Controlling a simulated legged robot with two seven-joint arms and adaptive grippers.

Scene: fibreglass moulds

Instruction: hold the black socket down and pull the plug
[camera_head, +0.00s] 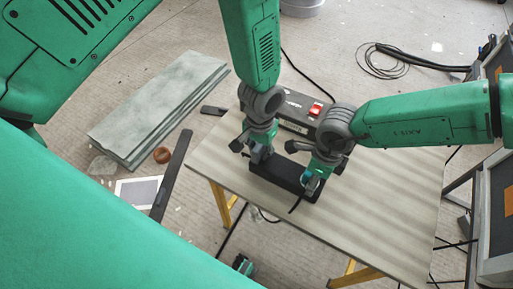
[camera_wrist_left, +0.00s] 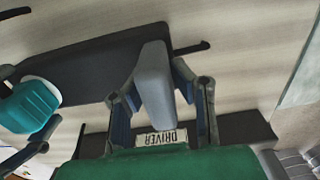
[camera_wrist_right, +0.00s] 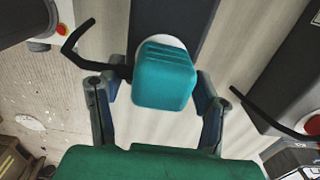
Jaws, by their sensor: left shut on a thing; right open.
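The black socket (camera_head: 272,177) is a long dark bar lying near the front edge of the table; it also shows in the left wrist view (camera_wrist_left: 90,70). My left gripper (camera_head: 259,156) is at its left end, shut on a grey block (camera_wrist_left: 155,85) that stands on the bar. The teal plug (camera_wrist_right: 165,78) is at the bar's right end, on a white round seat partly hidden behind it. My right gripper (camera_head: 311,181) is open, with one finger on each side of the plug. Whether the fingers touch it I cannot tell.
A black driver box with a red switch (camera_head: 315,109) stands behind the socket, close to both wrists. The table (camera_head: 390,200) is clear to the right. Pale sheets (camera_head: 160,105) and a dark strip (camera_head: 172,175) lie on the floor at left. A cable coil (camera_head: 385,62) lies behind.

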